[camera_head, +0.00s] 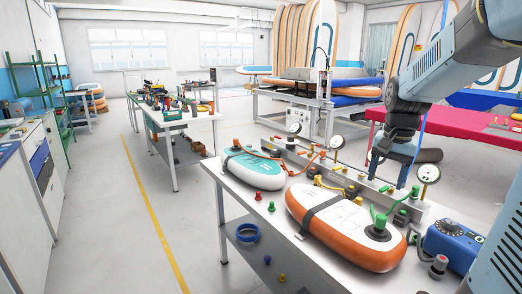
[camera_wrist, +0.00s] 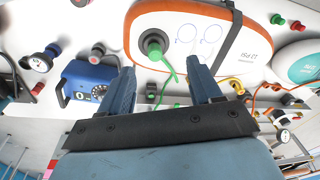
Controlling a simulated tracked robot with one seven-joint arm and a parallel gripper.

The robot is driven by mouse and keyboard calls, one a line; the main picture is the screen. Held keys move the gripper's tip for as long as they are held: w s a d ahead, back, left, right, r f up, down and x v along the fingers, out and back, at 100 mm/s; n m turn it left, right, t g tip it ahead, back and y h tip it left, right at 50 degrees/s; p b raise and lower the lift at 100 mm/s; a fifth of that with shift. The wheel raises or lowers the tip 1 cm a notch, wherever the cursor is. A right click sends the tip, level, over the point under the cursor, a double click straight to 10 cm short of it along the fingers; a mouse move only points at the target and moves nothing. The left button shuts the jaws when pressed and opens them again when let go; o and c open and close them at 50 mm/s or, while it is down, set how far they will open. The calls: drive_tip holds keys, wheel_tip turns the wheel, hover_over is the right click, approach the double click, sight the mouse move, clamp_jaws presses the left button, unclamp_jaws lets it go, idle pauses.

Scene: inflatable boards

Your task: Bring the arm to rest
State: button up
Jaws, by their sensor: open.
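My gripper (camera_wrist: 162,72) is open in the wrist view, its two dark blue fingers apart with nothing held between them. In the head view my arm (camera_head: 445,60) comes down from the upper right, and the gripper end hangs above the back part of the workbench (camera_head: 222,190). An orange-edged white inflatable board (camera_head: 330,214) lies strapped on the bench. A dark valve fitting with a green hose (camera_wrist: 155,45) sits on this board and appears beyond the fingers in the wrist view. The exact height of the fingers above the bench is hard to tell.
A teal board (camera_head: 252,168), pressure gauges (camera_head: 428,173) and a blue pump box (camera_head: 455,245) stand on the bench. Coloured fittings lie loose along its front. A second table (camera_head: 205,118) stands behind left. The floor with a yellow line (camera_head: 150,210) is clear.

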drive_tip(key=s+a+r+n+t, duration=0.1)
drive_tip(key=s+a+n+t, duration=0.1)
drive_tip(key=s+a, duration=0.3)
drive_tip(key=s+a+r+n+t, duration=0.2)
drive_tip(key=s+a+n, duration=0.2)
drive_tip(key=s, duration=0.8)
drive_tip(key=shift+a+r+n, duration=0.25)
drive_tip(key=shift+a+n, duration=0.1)
drive_tip(key=shift+n, duration=0.25)
drive_tip(key=shift+c, duration=0.3)
